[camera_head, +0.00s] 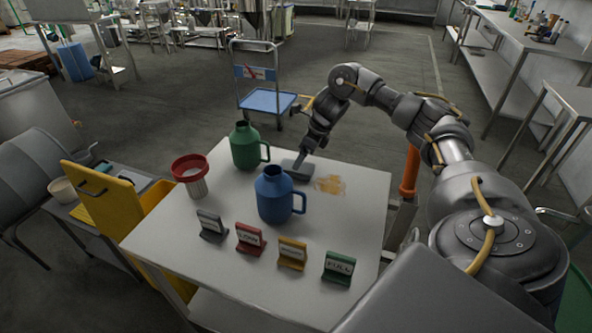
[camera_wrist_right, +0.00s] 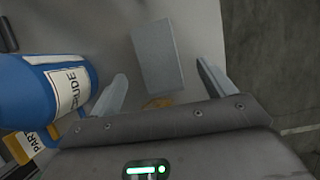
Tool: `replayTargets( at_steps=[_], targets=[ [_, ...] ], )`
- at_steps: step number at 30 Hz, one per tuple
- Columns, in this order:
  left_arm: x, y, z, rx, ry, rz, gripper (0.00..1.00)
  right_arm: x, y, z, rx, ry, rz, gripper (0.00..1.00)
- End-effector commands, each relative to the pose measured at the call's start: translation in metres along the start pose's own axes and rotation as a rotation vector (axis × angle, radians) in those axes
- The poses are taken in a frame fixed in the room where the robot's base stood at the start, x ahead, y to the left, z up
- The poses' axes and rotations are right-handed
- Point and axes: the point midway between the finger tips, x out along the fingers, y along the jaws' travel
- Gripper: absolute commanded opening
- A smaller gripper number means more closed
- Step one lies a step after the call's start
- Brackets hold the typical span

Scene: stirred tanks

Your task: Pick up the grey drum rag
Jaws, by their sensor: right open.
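The grey drum rag (camera_head: 301,173) appears to be the flat grey rectangle lying on the white table, behind the blue jug. In the wrist view the grey rectangle (camera_wrist_right: 158,57) lies ahead of and between the open fingers, not gripped. My right gripper (camera_head: 303,160) reaches down over the rag from the far right side and partly hides it in the head view. In the wrist view my right gripper (camera_wrist_right: 160,88) is open and empty. My left gripper is not in view.
A blue jug (camera_head: 274,197) stands close by; it also shows left of the fingers (camera_wrist_right: 40,90). A green jug (camera_head: 245,148), a red-rimmed cup (camera_head: 191,170) and several label stands (camera_head: 250,239) share the table (camera_head: 340,225). A tan patch (camera_head: 330,186) lies near the rag.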

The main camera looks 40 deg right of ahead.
Motion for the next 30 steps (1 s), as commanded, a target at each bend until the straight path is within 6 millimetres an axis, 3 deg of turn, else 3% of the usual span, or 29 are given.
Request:
replayTargets(
  at_steps=[5,15,23,30],
  targets=[
    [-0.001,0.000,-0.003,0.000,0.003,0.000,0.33,0.005,0.001,-0.001,0.000,0.002,0.001,0.82],
    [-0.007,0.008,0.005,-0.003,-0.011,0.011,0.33,0.049,0.003,-0.003,0.000,0.000,0.001,0.82],
    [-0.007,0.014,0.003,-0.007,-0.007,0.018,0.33,0.053,0.003,-0.003,-0.001,0.000,0.000,0.82],
    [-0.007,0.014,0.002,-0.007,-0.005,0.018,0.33,0.052,0.003,-0.003,-0.001,0.000,0.000,0.53]
  ],
)
